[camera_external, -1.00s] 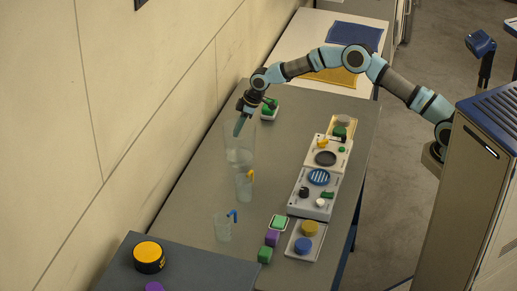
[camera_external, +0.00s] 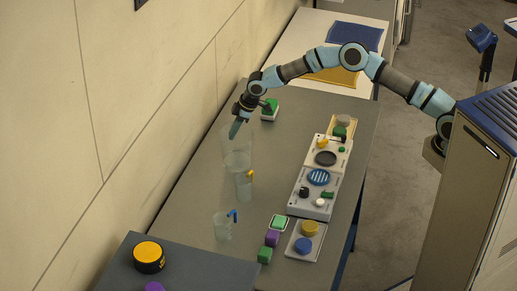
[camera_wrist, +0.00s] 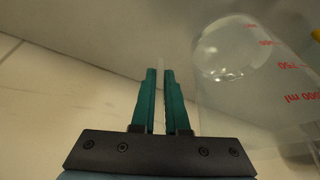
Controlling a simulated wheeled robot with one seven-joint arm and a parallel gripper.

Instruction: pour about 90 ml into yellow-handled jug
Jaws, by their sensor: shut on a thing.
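A large clear jug (camera_external: 238,158) stands on the grey bench near the wall. Its red volume marks and clear wall (camera_wrist: 250,105) fill the right of the wrist view. My gripper (camera_external: 235,131), with green fingers, is at the upper part of this jug. In the wrist view the fingers (camera_wrist: 159,72) are shut on a thin pale strip, seemingly the large jug's handle. The yellow-handled jug (camera_external: 243,190) is smaller and clear, and stands just in front of the large jug. The liquid levels cannot be told.
A blue-handled clear jug (camera_external: 222,231) stands nearer the camera. Panels with knobs (camera_external: 314,192) line the right side of the bench. A green-topped block (camera_external: 269,109) is behind my gripper. The wall (camera_external: 120,100) is close on the left.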

